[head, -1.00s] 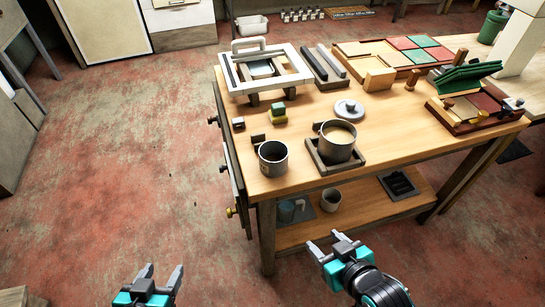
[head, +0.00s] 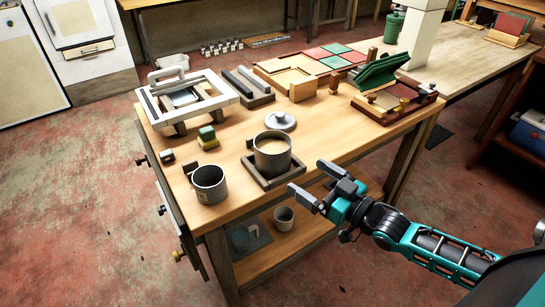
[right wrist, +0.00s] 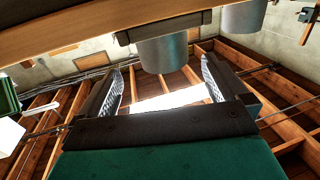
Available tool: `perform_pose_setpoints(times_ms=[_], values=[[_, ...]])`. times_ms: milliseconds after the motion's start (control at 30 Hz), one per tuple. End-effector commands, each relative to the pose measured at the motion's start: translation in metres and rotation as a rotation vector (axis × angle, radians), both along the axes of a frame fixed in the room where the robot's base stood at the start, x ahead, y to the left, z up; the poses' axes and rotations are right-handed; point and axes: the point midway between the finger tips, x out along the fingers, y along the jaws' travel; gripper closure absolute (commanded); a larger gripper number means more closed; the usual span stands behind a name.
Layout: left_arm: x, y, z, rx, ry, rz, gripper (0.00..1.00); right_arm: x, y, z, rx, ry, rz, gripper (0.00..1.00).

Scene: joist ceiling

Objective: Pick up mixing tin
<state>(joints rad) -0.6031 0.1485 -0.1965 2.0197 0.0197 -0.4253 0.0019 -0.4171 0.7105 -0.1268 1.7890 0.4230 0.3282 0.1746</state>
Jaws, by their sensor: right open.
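Two grey tins are near the front left of the workbench, and I cannot tell which is the mixing tin. One tin (head: 271,163) holds beige liquid and stands upright in a dark square tray (head: 291,176); the other, an empty-looking tin (head: 209,188), stands upright to its left. My right gripper (head: 311,179) is open and empty, just right of the tray near the bench's front edge, touching neither tin. In the right wrist view, which is upside down, the trayed tin (right wrist: 164,56) is beyond the open fingers. My left gripper is out of view.
A round grey lid (head: 281,122) lies behind the trayed tin. A lower shelf (head: 270,262) holds cups. Bare benchtop (head: 335,135) lies right of the lid.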

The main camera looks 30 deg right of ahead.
Motion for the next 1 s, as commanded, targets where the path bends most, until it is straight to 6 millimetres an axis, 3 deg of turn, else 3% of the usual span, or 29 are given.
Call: perform_pose_setpoints(times_ms=[233, 567, 800, 1000], values=[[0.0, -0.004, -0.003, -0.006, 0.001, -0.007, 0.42, 0.038, 0.012, 0.0, 0.0, -0.003, 0.0, 0.0], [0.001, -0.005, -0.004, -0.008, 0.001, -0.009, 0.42, 0.057, 0.019, -0.001, 0.0, -0.001, -0.001, 0.0], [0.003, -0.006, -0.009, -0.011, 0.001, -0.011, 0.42, 0.087, 0.03, -0.002, -0.002, -0.002, 0.0, 0.0], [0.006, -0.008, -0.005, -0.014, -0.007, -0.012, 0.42, 0.098, 0.034, -0.002, -0.003, 0.001, 0.0, 0.0]])
